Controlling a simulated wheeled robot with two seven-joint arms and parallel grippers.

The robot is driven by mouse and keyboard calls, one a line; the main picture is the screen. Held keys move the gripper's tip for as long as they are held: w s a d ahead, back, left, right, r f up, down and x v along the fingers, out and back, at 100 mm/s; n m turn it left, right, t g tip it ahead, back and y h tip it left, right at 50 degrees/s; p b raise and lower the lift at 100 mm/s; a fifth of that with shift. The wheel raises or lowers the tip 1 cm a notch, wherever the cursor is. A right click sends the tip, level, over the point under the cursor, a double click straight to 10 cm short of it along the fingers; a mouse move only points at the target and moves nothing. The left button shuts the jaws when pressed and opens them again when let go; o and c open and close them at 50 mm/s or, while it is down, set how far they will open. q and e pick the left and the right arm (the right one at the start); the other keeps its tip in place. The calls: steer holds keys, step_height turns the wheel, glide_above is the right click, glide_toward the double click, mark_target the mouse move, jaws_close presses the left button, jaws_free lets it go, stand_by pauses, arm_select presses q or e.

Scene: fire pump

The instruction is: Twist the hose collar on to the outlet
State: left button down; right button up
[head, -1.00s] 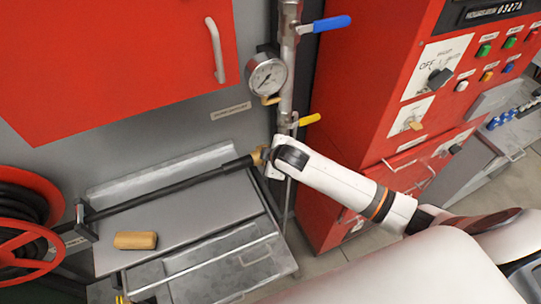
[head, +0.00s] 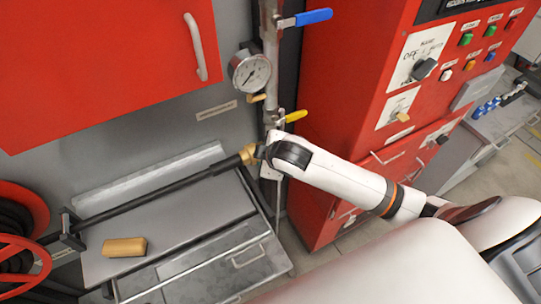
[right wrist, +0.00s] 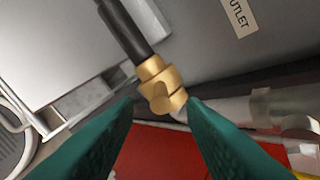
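The brass hose collar (head: 248,155) is at the end of the black hose (head: 160,190), beside the lower part of the vertical pipe (head: 272,90). In the right wrist view the collar (right wrist: 160,85) lies just beyond and between the green fingertips of my right gripper (right wrist: 162,106), which are apart. I cannot tell if they touch it. A pale fitting, probably the outlet (right wrist: 181,115), meets the collar's lower end; how far the collar is on it is unclear. An OUTLET label (right wrist: 238,14) is on the grey panel. My left gripper is not in view.
A pressure gauge (head: 250,70), a blue lever (head: 308,17) and a yellow lever (head: 295,116) are on the pipe. A wooden block (head: 124,247) lies on the grey bench (head: 190,226). A hose reel (head: 20,235) is at left, a red control cabinet (head: 345,100) at right.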

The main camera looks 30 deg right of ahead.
steer(key=shift+b+v, duration=0.3)
steer(key=shift+v, duration=2.5)
